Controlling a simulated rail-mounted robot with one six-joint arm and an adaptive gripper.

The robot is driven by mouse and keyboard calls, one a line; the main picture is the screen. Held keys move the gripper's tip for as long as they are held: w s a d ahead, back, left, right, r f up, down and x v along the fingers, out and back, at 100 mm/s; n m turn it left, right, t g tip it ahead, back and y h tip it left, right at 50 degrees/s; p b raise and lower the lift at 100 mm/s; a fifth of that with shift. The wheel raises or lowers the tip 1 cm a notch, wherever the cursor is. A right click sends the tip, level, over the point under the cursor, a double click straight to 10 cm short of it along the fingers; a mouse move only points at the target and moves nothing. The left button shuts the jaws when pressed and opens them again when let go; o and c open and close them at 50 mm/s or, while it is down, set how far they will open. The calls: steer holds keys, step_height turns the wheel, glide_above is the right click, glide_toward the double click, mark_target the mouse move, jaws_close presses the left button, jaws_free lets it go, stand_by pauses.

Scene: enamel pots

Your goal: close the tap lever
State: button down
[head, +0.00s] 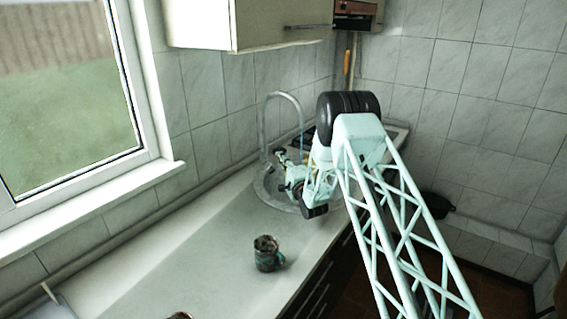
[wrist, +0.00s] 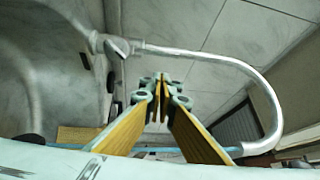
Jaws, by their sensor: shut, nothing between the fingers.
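The tap (head: 284,95) rises behind the sink in the head view, with a tall curved metal spout. In the wrist view the spout (wrist: 235,62) bends across the right side, and a short grey piece at its base (wrist: 117,47), which looks like the lever, sits at the upper left. My gripper (head: 279,155) is over the sink beside the tap. In the wrist view its yellow-padded fingers (wrist: 161,80) are shut and empty. The fingertips appear below and right of the lever piece; I cannot tell whether they touch anything. In the head view the lever cannot be made out.
The round sink (head: 265,192) lies under my gripper. A dark patterned mug (head: 267,254) stands on the counter (head: 190,265) in front of it. A wall cabinet (head: 250,25) hangs above, and the window (head: 70,95) is at left. The counter left of the mug is mostly clear.

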mark_target(267, 152)
steer(key=shift+w+a+r, duration=0.1)
steer(key=shift+w+a, duration=0.2)
steer(key=shift+a, duration=0.4)
steer(key=shift+w+a+r, duration=0.1)
steer(key=shift+w+a, duration=0.25)
steer(key=shift+a, duration=0.3)
steer(key=shift+w+a, duration=0.3)
steer(key=shift+a, duration=0.4)
steer(key=shift+w+d, duration=0.15)
steer(key=shift+r, duration=0.1)
